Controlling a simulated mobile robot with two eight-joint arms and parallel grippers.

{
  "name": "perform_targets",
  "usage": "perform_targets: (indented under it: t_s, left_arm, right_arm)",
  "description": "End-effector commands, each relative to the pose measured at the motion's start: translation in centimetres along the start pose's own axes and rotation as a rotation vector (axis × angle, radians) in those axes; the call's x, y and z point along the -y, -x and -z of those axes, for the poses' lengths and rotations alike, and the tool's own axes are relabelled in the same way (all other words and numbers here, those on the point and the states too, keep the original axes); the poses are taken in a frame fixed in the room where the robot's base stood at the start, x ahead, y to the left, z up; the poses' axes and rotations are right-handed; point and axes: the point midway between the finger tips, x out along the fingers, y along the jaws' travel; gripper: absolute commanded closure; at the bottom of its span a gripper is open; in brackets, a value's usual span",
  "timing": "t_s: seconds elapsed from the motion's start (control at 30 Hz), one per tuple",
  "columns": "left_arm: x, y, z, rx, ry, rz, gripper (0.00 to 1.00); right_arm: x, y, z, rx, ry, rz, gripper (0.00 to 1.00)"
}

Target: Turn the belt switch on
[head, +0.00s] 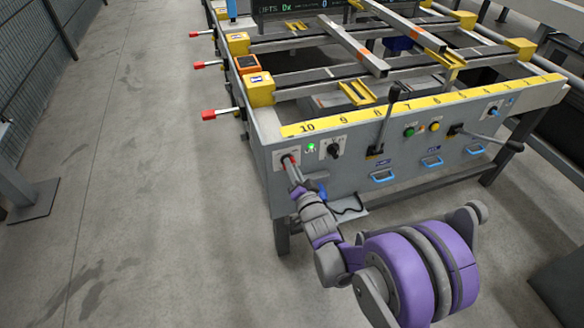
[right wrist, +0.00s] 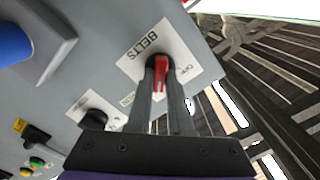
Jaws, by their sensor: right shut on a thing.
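The belt switch is a red handle (right wrist: 161,74) on a white plate marked BELTS (right wrist: 143,44), on the grey front panel of the runout table. In the head view the red switch (head: 287,158) shows at the panel's left end. My right gripper (right wrist: 163,68) is shut on the red handle, one finger on each side of it. In the head view the right gripper (head: 291,166) reaches up to the panel and partly covers the switch. Which mark the handle points at I cannot tell. My left gripper is not in view.
A green lamp (head: 311,147) glows beside the switch, with a black knob (head: 334,150) to its right. Further right are a black lever (head: 383,120), green and yellow buttons (head: 434,126) and blue handles (head: 382,176). The floor to the left is clear.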

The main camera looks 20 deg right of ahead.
Motion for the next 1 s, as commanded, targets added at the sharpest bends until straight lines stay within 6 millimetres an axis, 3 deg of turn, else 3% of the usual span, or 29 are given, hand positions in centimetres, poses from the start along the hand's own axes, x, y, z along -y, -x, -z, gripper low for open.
perform_targets:
  t_s: [0.47, 0.5, 0.63, 1.0]
  left_arm:
    - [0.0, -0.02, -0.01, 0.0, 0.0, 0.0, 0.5]
    - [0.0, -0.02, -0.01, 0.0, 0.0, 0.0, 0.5]
    - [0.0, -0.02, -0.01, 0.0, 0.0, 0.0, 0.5]
    - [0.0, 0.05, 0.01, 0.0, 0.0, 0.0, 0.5]
  right_arm:
    - [-0.01, 0.03, -0.03, 0.001, -0.013, -0.001, 1.0]
    - [-0.01, 0.03, -0.03, 0.001, -0.013, -0.001, 0.74]
    - [-0.01, 0.02, -0.02, 0.0, -0.012, -0.001, 0.51]
    - [0.0, 0.56, 0.01, 0.0, -0.011, 0.0, 0.51]
